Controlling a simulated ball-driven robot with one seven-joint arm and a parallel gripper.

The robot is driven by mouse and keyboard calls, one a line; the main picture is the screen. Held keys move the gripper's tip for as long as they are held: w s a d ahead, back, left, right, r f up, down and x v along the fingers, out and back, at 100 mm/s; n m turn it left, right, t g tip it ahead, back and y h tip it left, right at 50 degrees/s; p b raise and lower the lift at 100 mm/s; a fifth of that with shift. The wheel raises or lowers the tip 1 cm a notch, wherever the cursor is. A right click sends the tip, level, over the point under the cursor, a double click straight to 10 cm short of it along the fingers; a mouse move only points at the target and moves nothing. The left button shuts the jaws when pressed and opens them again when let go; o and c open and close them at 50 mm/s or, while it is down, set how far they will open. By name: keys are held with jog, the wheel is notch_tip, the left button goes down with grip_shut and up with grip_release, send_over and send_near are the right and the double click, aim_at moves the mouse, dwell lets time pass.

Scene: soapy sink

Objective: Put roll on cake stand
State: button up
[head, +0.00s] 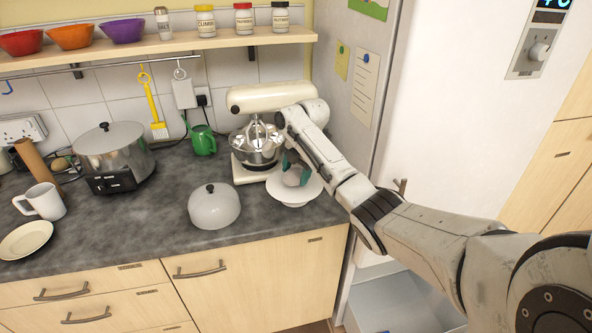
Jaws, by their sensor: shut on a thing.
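The cake stand (295,198) is a white, shallow round dish on a base, on the counter in front of the mixer. My fingers and wrist hide part of the roll and the back of the stand.
A cream stand mixer (270,97) with a metal bowl stands close behind. A grey dome lid (214,206) lies left of the stand. The fridge (350,80) rises just right of the counter.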

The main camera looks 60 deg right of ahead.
jog(key=shift+f, duration=0.1)
jog(key=o, duration=1.2)
jog(key=shift+c, duration=0.2)
